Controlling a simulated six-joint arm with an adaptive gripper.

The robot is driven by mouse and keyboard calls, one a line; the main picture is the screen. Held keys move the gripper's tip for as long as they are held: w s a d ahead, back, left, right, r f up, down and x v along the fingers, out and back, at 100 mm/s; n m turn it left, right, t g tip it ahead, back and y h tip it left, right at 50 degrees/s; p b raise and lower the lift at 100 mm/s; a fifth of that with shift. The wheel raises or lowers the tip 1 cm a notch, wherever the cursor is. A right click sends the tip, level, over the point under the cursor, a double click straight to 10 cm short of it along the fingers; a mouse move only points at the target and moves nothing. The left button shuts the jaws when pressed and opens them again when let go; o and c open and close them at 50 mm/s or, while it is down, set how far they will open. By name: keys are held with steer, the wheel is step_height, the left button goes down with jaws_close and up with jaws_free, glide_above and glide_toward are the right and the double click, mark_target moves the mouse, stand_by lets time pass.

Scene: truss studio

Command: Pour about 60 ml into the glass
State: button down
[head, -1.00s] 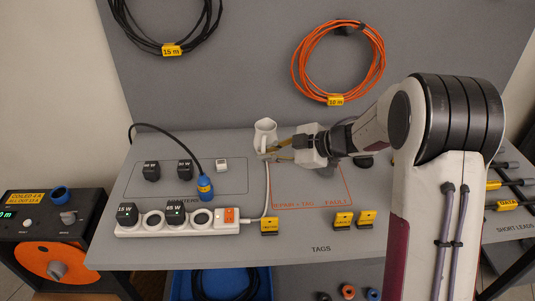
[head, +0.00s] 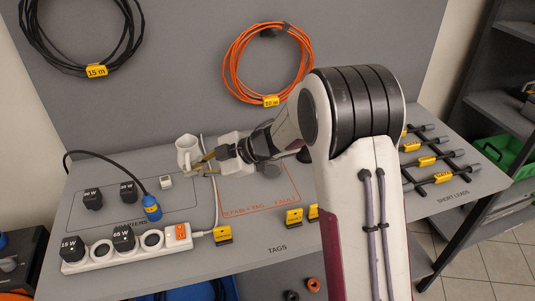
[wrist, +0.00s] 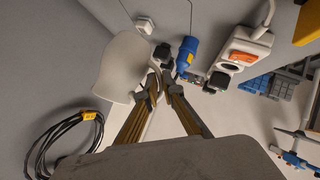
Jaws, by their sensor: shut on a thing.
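My gripper (head: 206,162) is shut on a white jug (head: 188,153) with a handle. The jug is held about upright above the back of the grey bench, left of the red-outlined area. In the wrist view the jug (wrist: 124,68) shows as a pale, plain body beside the fingertips (wrist: 160,92). Its contents are hidden. I see no glass in any view.
A white power strip (head: 98,262) with black plugs lies at the bench's front left. A blue connector (head: 152,208) on a black cable stands behind it. Yellow tags (head: 293,218) stand near the front edge. Short leads (head: 440,160) lie at right.

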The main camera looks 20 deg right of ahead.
steer(key=w+a+r+m+t+h, duration=0.1)
steer(key=a+m+t+h, duration=0.1)
steer(key=a, duration=0.8)
steer(key=shift+w+r+m+t+h, duration=0.15)
steer(key=shift+w+m+t+h, duration=0.2)
steer(key=shift+m+t, duration=0.65)
steer(key=shift+m, duration=0.3)
steer(key=d+f+m+t+h, duration=0.1)
steer(key=d+f+m+h, duration=0.1)
steer(key=d, duration=0.3)
steer(key=s+d+f+m+h, duration=0.1)
steer(key=d+f+m+h, duration=0.2)
steer(key=d+f, duration=0.1)
steer(key=d+f+m+t+h, duration=0.1)
steer(key=d+f+m+h, duration=0.2)
steer(key=d, duration=0.4)
steer(key=shift+s+f+t+h, duration=0.25)
steer(key=shift+t, duration=0.05)
